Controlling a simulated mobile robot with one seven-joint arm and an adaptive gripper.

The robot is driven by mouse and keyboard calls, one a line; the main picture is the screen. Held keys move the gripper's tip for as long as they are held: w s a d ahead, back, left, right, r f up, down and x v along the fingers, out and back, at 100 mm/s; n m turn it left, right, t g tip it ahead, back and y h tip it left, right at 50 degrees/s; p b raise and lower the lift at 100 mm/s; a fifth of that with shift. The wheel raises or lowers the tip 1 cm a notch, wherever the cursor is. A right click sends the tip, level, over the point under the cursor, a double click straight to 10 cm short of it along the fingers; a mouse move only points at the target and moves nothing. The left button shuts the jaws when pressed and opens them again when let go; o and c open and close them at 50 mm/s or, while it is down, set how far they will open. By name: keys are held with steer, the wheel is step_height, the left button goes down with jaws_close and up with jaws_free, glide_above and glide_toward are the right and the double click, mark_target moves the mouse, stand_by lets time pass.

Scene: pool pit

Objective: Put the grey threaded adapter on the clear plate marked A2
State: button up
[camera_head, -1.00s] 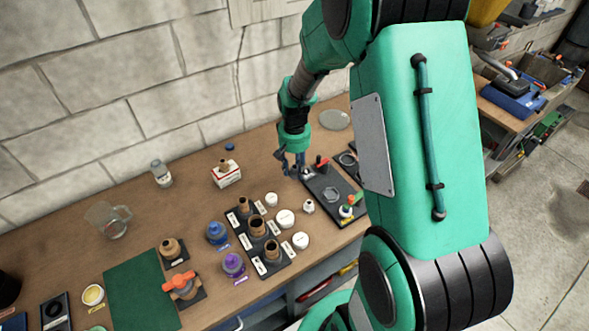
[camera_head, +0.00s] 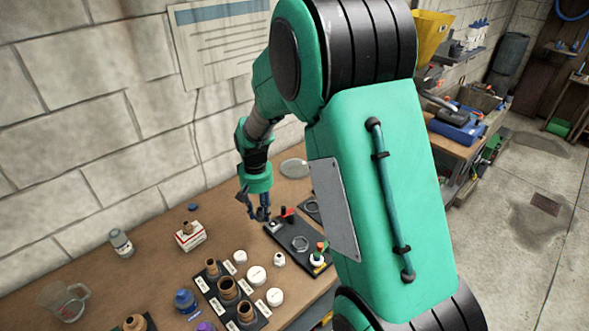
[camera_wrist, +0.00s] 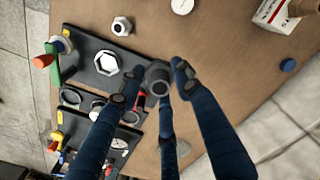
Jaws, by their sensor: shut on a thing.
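My gripper (camera_head: 260,213) is at the near-wall end of a black board on the bench. In the wrist view its dark blue fingers (camera_wrist: 157,77) are closed around a grey round piece with a dark opening, which looks like the grey threaded adapter (camera_wrist: 158,74). The fingers hide part of it. In the head view the adapter cannot be made out. A clear round plate (camera_head: 294,168) lies on the bench near the wall, behind my gripper and to its right. No A2 mark is readable on it. A pale round edge behind a finger in the wrist view may be this plate.
The black board (camera_head: 296,240) carries a hexagonal recess, a red part and a red-green valve (camera_head: 319,254). White caps (camera_head: 256,275) and brown fittings (camera_head: 228,289) stand in front. A white box (camera_head: 190,237) is to the left. The wall is close behind.

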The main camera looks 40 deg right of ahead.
steer(key=w+d+p, duration=0.4)
steer(key=d, duration=0.9)
steer(key=w+d+p, duration=0.4)
steer(key=w+d, duration=0.1)
steer(key=d, duration=0.8)
step_height(320, 180, down, 8)
steer(key=shift+s+f+m, duration=0.15)
steer(key=shift+f+m, duration=0.05)
steer(key=shift+m, duration=0.2)
steer(key=shift+d, duration=0.15)
glide_above(295, 173)
steer(key=shift+f, duration=0.8)
steer(key=shift+f, duration=1.7)
